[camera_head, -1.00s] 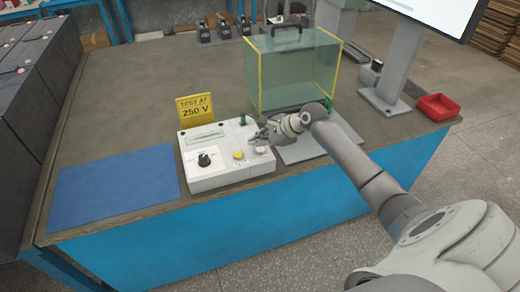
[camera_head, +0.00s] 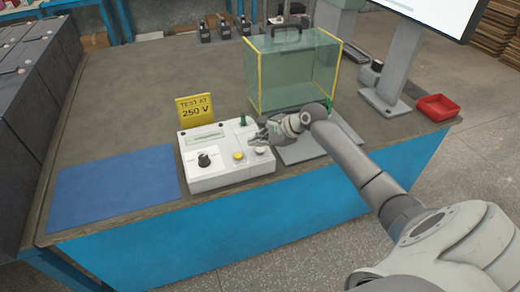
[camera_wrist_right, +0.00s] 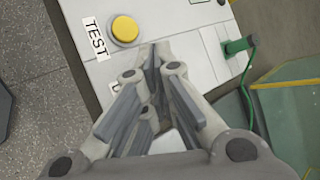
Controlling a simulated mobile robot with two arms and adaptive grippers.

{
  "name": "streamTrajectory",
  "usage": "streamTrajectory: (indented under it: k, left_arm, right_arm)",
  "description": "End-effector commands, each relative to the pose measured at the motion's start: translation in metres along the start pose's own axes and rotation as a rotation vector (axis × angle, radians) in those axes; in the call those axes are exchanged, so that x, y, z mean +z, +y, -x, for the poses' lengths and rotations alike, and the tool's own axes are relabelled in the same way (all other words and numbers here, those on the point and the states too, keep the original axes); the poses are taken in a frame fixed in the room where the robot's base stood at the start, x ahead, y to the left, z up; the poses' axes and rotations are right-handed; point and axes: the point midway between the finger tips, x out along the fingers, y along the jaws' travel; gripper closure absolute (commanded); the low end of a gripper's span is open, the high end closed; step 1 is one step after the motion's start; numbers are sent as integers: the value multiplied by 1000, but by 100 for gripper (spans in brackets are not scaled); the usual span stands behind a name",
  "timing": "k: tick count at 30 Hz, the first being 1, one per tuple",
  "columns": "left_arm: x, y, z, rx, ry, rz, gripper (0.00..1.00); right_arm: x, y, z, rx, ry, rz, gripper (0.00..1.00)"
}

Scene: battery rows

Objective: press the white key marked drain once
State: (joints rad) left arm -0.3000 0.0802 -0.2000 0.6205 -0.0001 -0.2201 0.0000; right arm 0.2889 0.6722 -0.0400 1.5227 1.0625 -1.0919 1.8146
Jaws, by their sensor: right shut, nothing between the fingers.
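The white tester box (camera_head: 222,179) sits near the front edge of the bench. A small white key (camera_head: 261,150) shows on its right side in the head view, next to the round yellow key (camera_head: 238,155). My right gripper (camera_head: 257,140) is shut and empty, just above and behind the white key; I cannot tell whether it touches it. In the right wrist view the closed fingers (camera_wrist_right: 157,55) cover the white key and most of its label. The yellow key (camera_wrist_right: 125,29) with its TEST label (camera_wrist_right: 95,38) is clear beside them. My left gripper is out of view.
A green plug (camera_wrist_right: 236,46) with a cable stands on the box near my fingers. A clear green-tinted cover with yellow edges (camera_head: 290,70) stands behind. A yellow 250 V sign (camera_head: 195,108), a blue mat (camera_head: 115,187) and a red tray (camera_head: 438,106) are farther off.

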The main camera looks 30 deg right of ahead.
Motion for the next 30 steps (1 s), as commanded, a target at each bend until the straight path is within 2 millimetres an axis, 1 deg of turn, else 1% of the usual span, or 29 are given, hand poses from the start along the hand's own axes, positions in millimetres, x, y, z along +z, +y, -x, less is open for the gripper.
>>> streamTrajectory:
  k: [9,30]
  left_arm:
    - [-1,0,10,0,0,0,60]
    - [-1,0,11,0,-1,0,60]
  right_arm:
    - [-3,4,-4,2,0,-1,100]
    - [-6,6,-8,0,0,-1,100]
